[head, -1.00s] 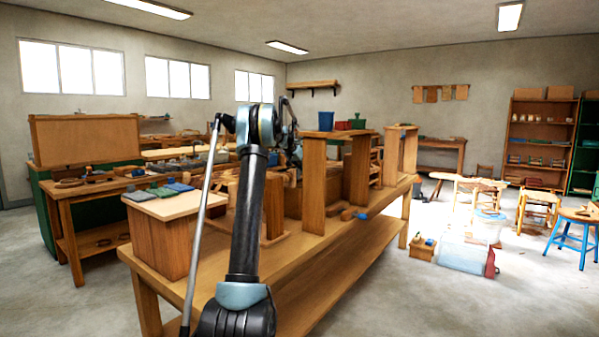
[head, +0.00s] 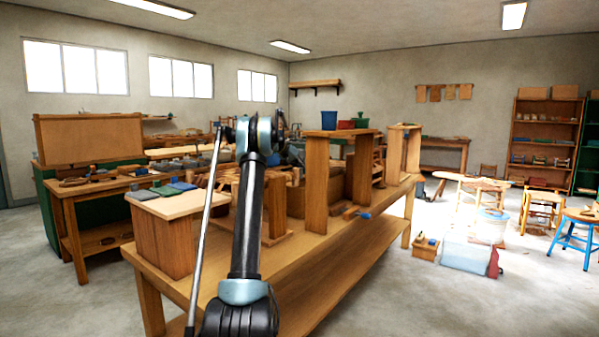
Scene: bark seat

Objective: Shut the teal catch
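I cannot make out a teal catch for certain in the head view. My arm rises through the middle of the picture to a pale blue and black elbow. Dark parts of its far end show just right of the elbow, partly hidden behind it. The gripper's fingers cannot be told apart there, nor whether they hold anything. The long wooden workbench (head: 310,285) runs away from me beneath the arm, with wooden stands (head: 316,190) on it. A small blue piece (head: 365,215) lies on the bench beside the stands.
A wooden box (head: 165,240) with coloured pads stands at the bench's near left end. A blue cup (head: 329,120), a red block and a green container (head: 361,122) sit on a stand. A clear bin (head: 466,252) is on the floor at right. Open floor lies front right.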

